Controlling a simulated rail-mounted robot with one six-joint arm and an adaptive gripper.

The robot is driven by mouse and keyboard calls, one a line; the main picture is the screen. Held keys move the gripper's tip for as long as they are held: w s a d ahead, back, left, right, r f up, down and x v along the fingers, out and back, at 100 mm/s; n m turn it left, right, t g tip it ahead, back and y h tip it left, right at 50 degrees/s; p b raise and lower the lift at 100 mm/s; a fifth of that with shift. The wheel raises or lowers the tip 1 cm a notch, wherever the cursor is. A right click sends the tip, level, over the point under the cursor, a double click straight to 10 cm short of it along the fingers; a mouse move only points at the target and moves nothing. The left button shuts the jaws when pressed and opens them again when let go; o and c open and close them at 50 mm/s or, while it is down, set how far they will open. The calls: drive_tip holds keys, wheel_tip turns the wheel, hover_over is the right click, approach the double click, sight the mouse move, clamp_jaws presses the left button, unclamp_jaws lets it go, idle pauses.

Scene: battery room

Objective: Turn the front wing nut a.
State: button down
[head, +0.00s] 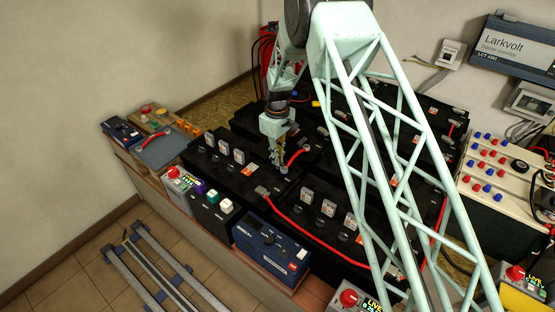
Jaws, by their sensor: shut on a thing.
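My gripper (280,160) points down at a terminal on a black battery (215,177) in the middle of the bench. Its jaws are closed at the terminal, by the end of a short red cable (297,157). They are shut on the front wing nut a, which is mostly hidden between the fingertips. A small pale part of the terminal (284,170) shows just below the fingers.
Black batteries with upright white-topped parts (305,196) stand on both sides of my gripper. A long red cable (309,238) loops across the front. A blue box (270,250) stands at the bench's front edge. A grey tray (160,150) lies at the left.

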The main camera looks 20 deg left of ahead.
idle(0.3)
drive_tip(key=c, duration=2.8)
unclamp_jaws()
drive_tip(key=shift+r, duration=0.2)
drive_tip(key=shift+r, duration=5.85)
